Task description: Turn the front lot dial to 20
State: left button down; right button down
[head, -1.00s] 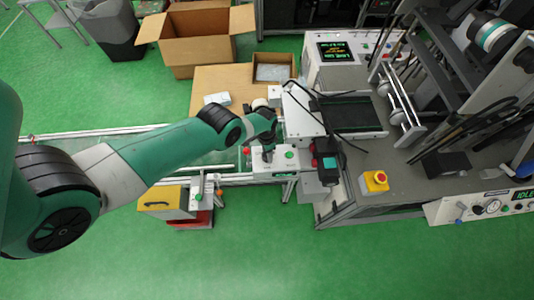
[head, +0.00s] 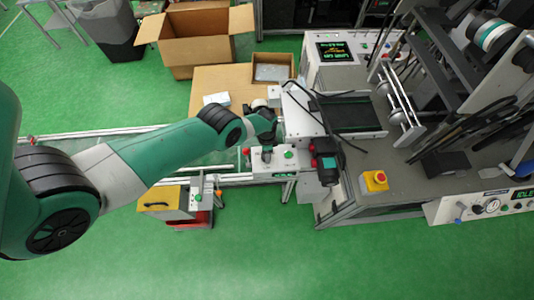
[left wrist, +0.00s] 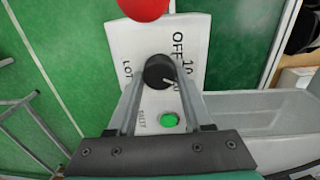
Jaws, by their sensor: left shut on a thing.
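The front lot dial (left wrist: 159,72) is a round black knob with a white pointer line, on a white panel (left wrist: 140,42) in the left wrist view. The panel prints OFF, 10 and LOT around it; lettering beside the right finger is partly hidden. The pointer slants toward the picture's lower right, past the 10, near that hidden lettering. My left gripper (left wrist: 161,78) is shut on the dial, a finger on each side. In the head view, my left gripper (head: 267,152) reaches down to the white control box (head: 273,166), and the dial is mostly hidden. My right gripper is not in view.
A green button (left wrist: 169,121) and a red button (left wrist: 143,7) flank the dial. A dark device (head: 328,162) stands just right of the box. A yellow-based red stop button (head: 375,180) is farther right. Open green floor (head: 270,240) lies in front.

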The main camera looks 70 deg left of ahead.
pick_arm(q)
jog(key=shift+c, duration=1.6)
grip_release()
jog(key=shift+s, duration=0.1)
jog(key=shift+r, duration=0.1)
notch_tip(320, 180, up, 11)
jog(key=p, duration=1.1)
jog(key=shift+a+r, duration=0.2)
